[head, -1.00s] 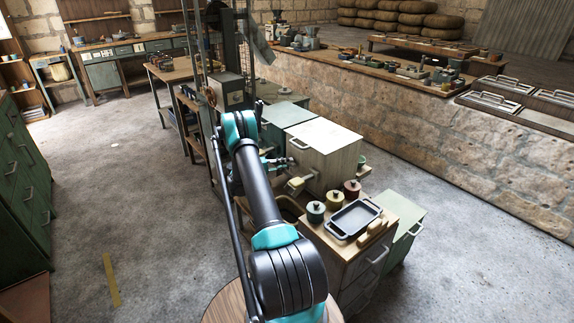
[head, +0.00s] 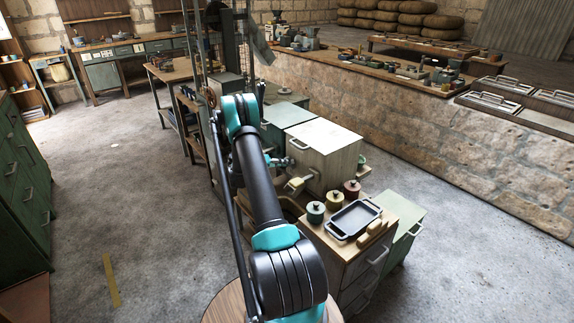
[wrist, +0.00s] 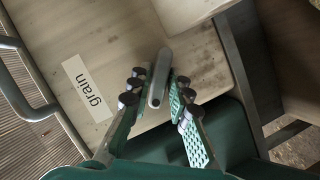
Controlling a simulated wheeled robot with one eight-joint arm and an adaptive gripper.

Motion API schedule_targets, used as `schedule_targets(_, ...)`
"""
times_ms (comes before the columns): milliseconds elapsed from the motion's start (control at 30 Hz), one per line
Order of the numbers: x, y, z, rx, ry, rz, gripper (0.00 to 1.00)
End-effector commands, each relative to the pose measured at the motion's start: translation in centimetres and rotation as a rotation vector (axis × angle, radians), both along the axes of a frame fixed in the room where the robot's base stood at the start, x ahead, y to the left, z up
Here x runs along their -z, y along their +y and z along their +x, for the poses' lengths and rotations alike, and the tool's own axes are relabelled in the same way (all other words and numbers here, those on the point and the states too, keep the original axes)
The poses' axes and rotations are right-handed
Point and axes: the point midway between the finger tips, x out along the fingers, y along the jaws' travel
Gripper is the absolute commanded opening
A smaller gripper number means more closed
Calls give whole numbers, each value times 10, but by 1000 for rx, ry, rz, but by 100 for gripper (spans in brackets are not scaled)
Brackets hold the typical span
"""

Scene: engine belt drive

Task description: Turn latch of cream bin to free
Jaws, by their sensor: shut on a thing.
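The cream bin (head: 325,150) stands among the cabinets, right of my arm in the head view. In the wrist view its pale front (wrist: 108,50) fills much of the picture and carries a white label reading "grain" (wrist: 87,88). The latch (wrist: 159,78) is a slim grey bar on this front, tilted slightly from upright in the picture. My gripper (wrist: 157,88) has its fingers on both sides of the latch and is shut on it. In the head view my gripper (head: 285,162) is small beside the bin, and the latch cannot be made out.
A green-grey bin (head: 288,115) stands behind the cream one. Nearer are a dark tray (head: 355,218), a green pot (head: 316,212) and a red pot (head: 352,190) on a wooden cabinet. A curved metal handle (wrist: 25,100) shows left in the wrist view. Floor is open at left.

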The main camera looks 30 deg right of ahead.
Motion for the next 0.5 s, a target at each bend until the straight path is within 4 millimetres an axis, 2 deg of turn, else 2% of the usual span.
schedule_targets(500, -2, 0, -3, -1, -483, 69, 0)
